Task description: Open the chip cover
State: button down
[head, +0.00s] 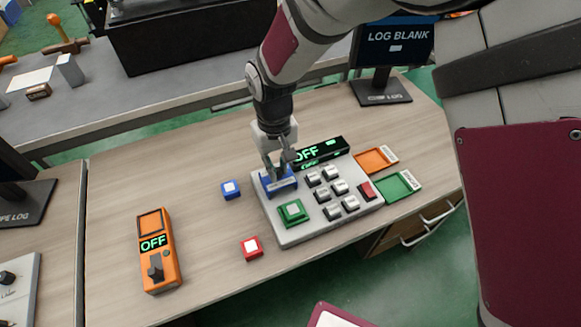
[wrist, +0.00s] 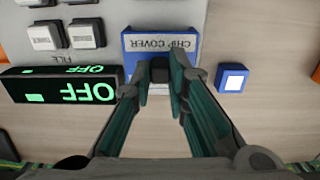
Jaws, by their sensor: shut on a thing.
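The chip cover is a blue block with a pale label reading "CHIP COVER" (wrist: 146,42), at the upper left corner of a grey panel (head: 290,235) in the head view. It also shows in the head view as a blue piece (head: 279,188) right under my gripper. My gripper (wrist: 160,75) is shut on the dark tab at the cover's near edge in the wrist view. The cover looks closed, lying on the panel. My fingers hide part of the tab and what lies under the cover.
A green socket (head: 292,211), several grey buttons and a red button (head: 367,190) are on the panel. An OFF display (head: 320,153) stands behind. Blue (head: 231,189) and red (head: 251,248) chips, an orange device (head: 158,250), and orange (head: 375,160) and green (head: 396,187) trays surround it.

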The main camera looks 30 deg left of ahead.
aim_at(277, 167)
jog(key=shift+w+a, duration=0.2)
jog(key=c, duration=1.6)
grip_release()
jog(key=shift+o, duration=0.2)
notch_tip(277, 167, up, 12)
jog(key=shift+d, duration=0.1)
